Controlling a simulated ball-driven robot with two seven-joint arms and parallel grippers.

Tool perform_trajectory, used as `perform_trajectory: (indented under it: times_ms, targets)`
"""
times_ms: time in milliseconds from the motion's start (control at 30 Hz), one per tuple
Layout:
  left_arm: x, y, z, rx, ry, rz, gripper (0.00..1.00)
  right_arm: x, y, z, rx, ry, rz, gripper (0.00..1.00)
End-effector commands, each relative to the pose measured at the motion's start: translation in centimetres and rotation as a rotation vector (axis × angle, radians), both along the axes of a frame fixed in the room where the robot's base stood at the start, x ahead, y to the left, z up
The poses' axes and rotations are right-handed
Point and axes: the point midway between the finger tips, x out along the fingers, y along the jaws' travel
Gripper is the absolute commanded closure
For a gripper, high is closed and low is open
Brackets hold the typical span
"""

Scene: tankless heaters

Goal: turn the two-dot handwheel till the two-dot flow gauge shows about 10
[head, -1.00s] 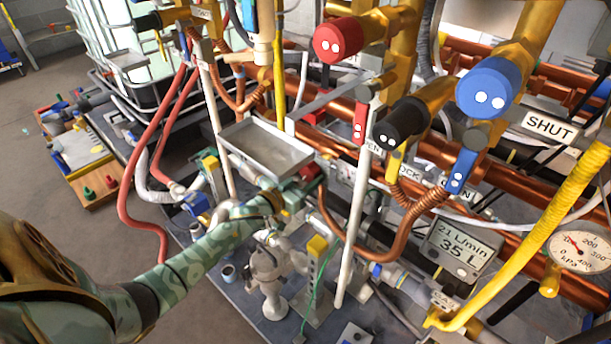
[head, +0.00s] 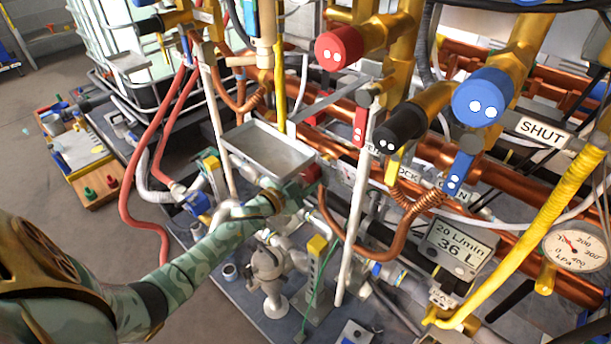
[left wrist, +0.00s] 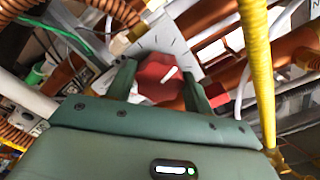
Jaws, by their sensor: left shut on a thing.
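My left gripper (head: 303,182) is shut on a red handwheel (head: 312,172), just right of the metal tray. In the left wrist view the red handwheel (left wrist: 153,77) sits between the two green fingers. It has a white pointer mark, and a pale plate with dark tick lines lies behind it. No dots can be made out on this handwheel. A grey flow gauge (head: 460,248) at the lower right reads 20 L/min and 36 L; I cannot make out dots on it. My right gripper is not in view.
Copper pipes, a yellow hose (head: 525,235) and a pressure dial (head: 576,247) crowd the right.

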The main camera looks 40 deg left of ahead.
Motion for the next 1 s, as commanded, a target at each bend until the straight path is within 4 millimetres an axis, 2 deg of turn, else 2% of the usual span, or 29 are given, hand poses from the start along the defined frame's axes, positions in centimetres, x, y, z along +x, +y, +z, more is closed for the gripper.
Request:
perform_trajectory:
  times_ms: [333, 867, 900, 967, 1000]
  targets:
    - [-0.07, -0.01, -0.16, 0.131, -0.007, 0.000, 0.71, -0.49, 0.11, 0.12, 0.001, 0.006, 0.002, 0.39]
    - [-0.08, -0.02, -0.19, 0.153, -0.008, 0.000, 0.71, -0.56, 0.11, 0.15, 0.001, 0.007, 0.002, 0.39]
    - [-0.09, -0.02, -0.19, 0.152, -0.008, 0.000, 0.40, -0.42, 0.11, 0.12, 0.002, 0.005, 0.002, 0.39]
    - [-0.08, -0.03, -0.17, 0.152, -0.008, 0.000, 0.26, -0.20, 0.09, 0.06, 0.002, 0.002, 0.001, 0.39]
    - [-0.07, -0.02, -0.15, 0.152, -0.008, 0.000, 0.26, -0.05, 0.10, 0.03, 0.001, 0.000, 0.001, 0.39]
